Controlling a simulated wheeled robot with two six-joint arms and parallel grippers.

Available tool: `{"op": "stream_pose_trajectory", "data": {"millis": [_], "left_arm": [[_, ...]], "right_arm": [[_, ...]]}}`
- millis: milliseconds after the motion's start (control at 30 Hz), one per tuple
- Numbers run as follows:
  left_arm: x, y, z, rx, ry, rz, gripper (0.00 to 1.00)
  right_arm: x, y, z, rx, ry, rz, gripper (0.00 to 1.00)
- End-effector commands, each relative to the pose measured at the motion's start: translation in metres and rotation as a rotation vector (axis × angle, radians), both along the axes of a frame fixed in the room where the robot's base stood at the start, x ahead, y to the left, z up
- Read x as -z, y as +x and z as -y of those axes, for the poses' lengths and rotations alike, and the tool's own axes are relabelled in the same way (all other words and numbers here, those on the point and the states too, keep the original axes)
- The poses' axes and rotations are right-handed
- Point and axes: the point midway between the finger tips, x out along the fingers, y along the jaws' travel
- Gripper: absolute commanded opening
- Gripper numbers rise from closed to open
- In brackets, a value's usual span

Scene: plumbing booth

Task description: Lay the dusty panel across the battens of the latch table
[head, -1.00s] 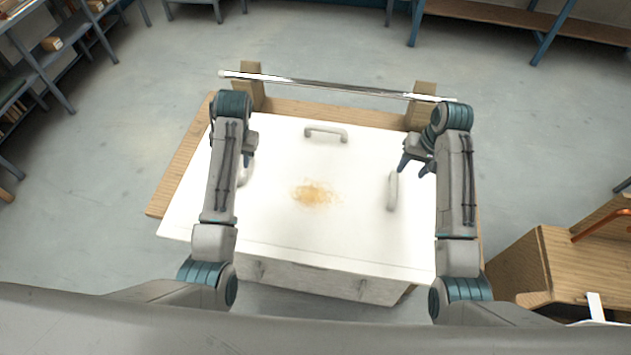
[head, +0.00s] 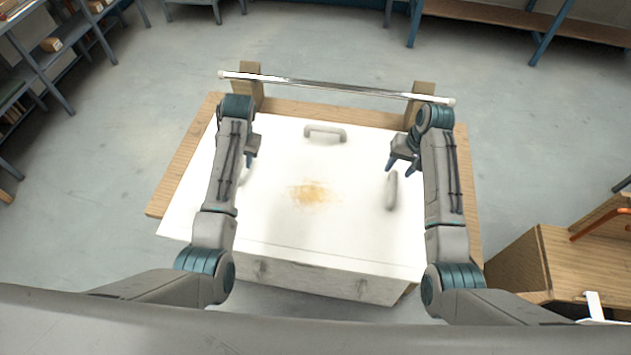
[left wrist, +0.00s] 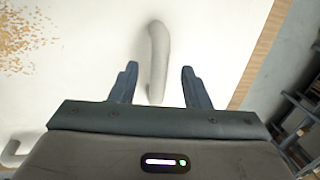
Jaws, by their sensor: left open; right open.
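The dusty panel (head: 300,235) is a white sheet with a tan dust patch near its middle. It lies over a wooden table (head: 180,165), whose edges show at the left, back and right. Grey handles stand on the panel: a back one (head: 325,132), a right one (head: 391,190) and a left one (left wrist: 158,50). My left gripper (left wrist: 158,72) is open, with the left handle seen between its fingers. I cannot tell how far above it the fingers are. My right gripper (head: 402,162) is open and empty, just behind the right handle. No battens are visible under the panel.
A shiny bar (head: 335,88) spans two wooden posts behind the panel. A wooden box-like unit (head: 565,262) stands at the lower right. Shelves (head: 45,75) line the left, and a bench (head: 490,14) stands at the back. The floor between is clear.

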Motion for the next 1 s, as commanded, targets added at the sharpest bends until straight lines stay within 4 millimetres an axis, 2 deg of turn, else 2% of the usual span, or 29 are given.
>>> {"op": "stream_pose_trajectory", "data": {"millis": [100,300,700,900,933,1000], "left_arm": [[0.020,0.000,-0.004,0.001,0.000,-0.001,0.43],[0.040,0.001,-0.008,0.001,-0.001,0.000,0.43],[0.046,0.001,-0.009,0.000,-0.001,0.001,0.43],[0.046,0.001,-0.009,0.000,-0.001,0.001,0.03],[0.046,0.001,-0.009,0.000,-0.001,0.001,0.00],[0.046,0.001,-0.009,0.000,-0.001,0.001,0.00]], "right_arm": [[0.020,0.000,-0.004,0.000,0.000,-0.002,0.44],[0.040,0.001,-0.008,-0.001,0.000,0.000,0.44],[0.046,0.001,-0.009,-0.001,0.000,0.002,0.44],[0.046,0.001,-0.009,-0.001,0.000,0.001,0.04],[0.046,0.001,-0.009,-0.001,0.000,0.002,0.00],[0.046,0.001,-0.009,-0.001,0.000,0.002,0.00]]}}
